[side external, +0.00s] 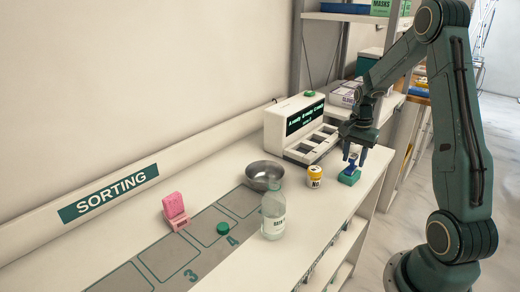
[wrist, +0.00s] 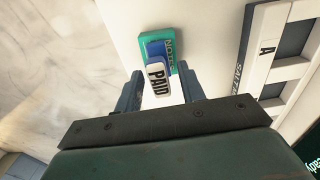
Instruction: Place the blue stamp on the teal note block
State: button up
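The blue stamp (wrist: 157,75), with a white top marked PAID, is between the two fingers of my gripper (wrist: 160,80) in the wrist view. Small gaps show beside the stamp, so the fingers look open around it. The teal note block (wrist: 171,39) lies beneath the stamp, with its NOTE lettering partly covered. In the side view the stamp (side external: 351,164) appears upright on the teal note block (side external: 349,178), near the counter's right end, with my gripper (side external: 355,157) pointing down above it. The exact contact between stamp and block is partly hidden.
A yellow-and-white jar (side external: 315,177) stands just left of the block. A white sorting machine (side external: 296,127) is behind it. A metal bowl (side external: 264,175), a clear bottle (side external: 273,214), a green round item (side external: 223,228) and a pink item (side external: 175,210) stand further left.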

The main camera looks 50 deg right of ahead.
aim_at(353, 155)
jog(key=shift+r, duration=0.15)
notch_tip(353, 155, up, 12)
dwell(0.8)
dwell(0.5)
jog(key=s+a+r+n+t+h, duration=0.1)
jog(key=a+r+n, duration=0.3)
jog(key=a, duration=0.5)
jog(key=s+a+r+n+t, duration=0.1)
jog(key=a+r+n, duration=0.35)
jog(key=a, duration=0.45)
jog(key=s+a+f+n+t+y, duration=0.1)
jog(key=s+a+n+t, duration=0.2)
jog(key=s+a+n, duration=0.6)
jog(key=s+a, duration=0.1)
jog(key=a, duration=0.2)
jog(key=shift+s+a+f+t, duration=0.15)
jog(key=shift+a+f+t, duration=0.05)
jog(key=shift+f+t, duration=0.1)
